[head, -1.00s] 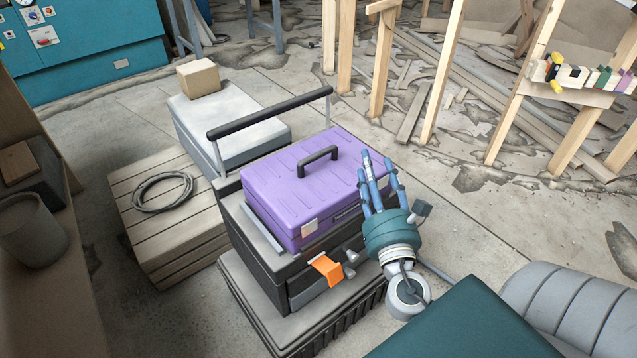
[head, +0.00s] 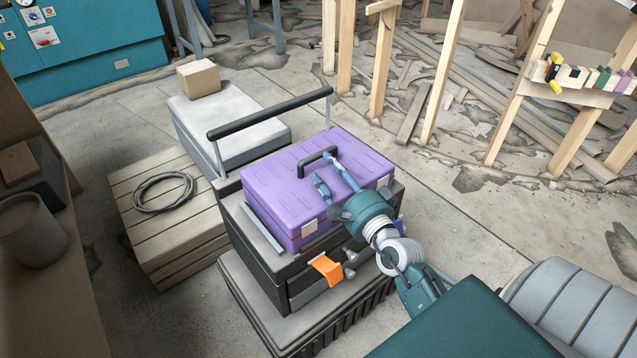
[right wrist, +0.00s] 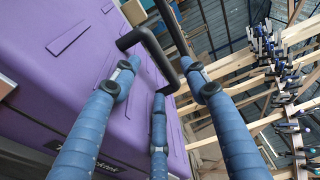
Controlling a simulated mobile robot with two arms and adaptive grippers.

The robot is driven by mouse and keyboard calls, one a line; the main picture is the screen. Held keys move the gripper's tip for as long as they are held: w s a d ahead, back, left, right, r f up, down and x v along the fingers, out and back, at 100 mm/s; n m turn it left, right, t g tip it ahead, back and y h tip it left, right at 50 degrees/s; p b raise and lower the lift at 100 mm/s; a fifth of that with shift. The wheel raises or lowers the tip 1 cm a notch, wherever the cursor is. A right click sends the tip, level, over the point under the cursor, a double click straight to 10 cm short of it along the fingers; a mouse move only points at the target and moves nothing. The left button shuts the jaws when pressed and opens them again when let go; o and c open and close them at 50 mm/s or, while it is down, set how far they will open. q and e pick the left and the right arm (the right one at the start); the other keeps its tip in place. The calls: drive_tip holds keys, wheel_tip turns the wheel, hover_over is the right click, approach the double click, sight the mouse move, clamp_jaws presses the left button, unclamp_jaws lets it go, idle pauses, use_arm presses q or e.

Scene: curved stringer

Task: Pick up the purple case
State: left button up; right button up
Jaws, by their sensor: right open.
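The purple case (head: 290,205) lies flat on top of a black tool cart (head: 265,275). Its dark handle (head: 317,158) stands up from the lid. My right gripper (head: 326,172) is over the right part of the lid, its blue fingers spread and pointing towards the handle. In the right wrist view, the fingers are open with the handle (right wrist: 148,55) beyond their tips, and the purple lid (right wrist: 60,60) fills the left side. Nothing is held; whether a finger touches the lid cannot be told. My left gripper is not in view.
The cart has a black push bar (head: 270,112) behind the case and an orange tag (head: 327,269) in front. A slatted crate (head: 165,220) with a coiled cable (head: 162,190) stands left. A grey box (head: 235,135) carries a cardboard box (head: 198,77). Wooden posts (head: 440,75) stand behind.

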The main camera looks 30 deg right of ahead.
sight(323, 173)
drive_tip(key=w, duration=0.4)
drive_tip(key=shift+d+f, duration=0.1)
drive_tip(key=shift+d, duration=0.1)
clamp_jaws()
drive_tip(key=shift+r, duration=0.35)
